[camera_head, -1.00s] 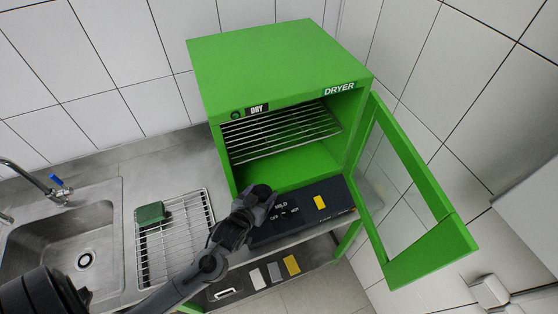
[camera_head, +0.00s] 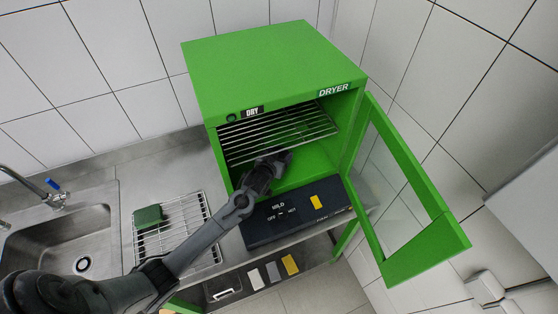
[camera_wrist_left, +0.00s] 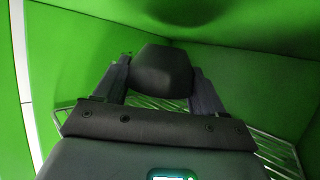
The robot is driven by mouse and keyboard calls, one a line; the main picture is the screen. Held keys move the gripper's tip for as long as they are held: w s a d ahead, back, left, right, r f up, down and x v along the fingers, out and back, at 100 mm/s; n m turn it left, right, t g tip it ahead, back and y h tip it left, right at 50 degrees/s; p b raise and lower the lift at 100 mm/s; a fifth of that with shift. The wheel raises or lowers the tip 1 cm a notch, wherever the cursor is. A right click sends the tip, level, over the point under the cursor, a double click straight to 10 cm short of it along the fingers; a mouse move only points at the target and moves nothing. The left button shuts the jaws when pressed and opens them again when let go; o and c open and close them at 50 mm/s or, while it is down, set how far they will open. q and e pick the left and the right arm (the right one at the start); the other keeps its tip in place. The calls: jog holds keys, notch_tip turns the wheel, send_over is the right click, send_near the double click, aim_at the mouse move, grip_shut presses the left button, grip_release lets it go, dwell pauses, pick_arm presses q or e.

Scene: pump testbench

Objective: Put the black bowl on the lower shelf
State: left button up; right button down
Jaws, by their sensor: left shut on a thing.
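My left gripper (camera_head: 276,160) reaches into the open green dryer (camera_head: 262,70), at the front of its chamber. It also shows in the left wrist view (camera_wrist_left: 160,78), shut on the black bowl (camera_wrist_left: 162,70), which sits between its two fingers. In the head view, the bowl is hard to tell apart from the dark gripper. The wire shelf also shows behind the fingers in the left wrist view. The green chamber floor below is partly hidden by my arm.
The glass dryer door (camera_head: 405,195) stands open at the right. A dark control panel (camera_head: 295,213) lies below the opening. A drying rack (camera_head: 175,238) with a green sponge (camera_head: 148,215) and a sink (camera_head: 60,240) are at the left.

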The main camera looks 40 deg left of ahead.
pick_arm(q)
jog(key=shift+f, duration=1.65)
jog(key=shift+f, duration=0.15)
jog(key=shift+f, duration=0.15)
jog(key=o, duration=1.1)
jog(key=shift+r, duration=0.2)
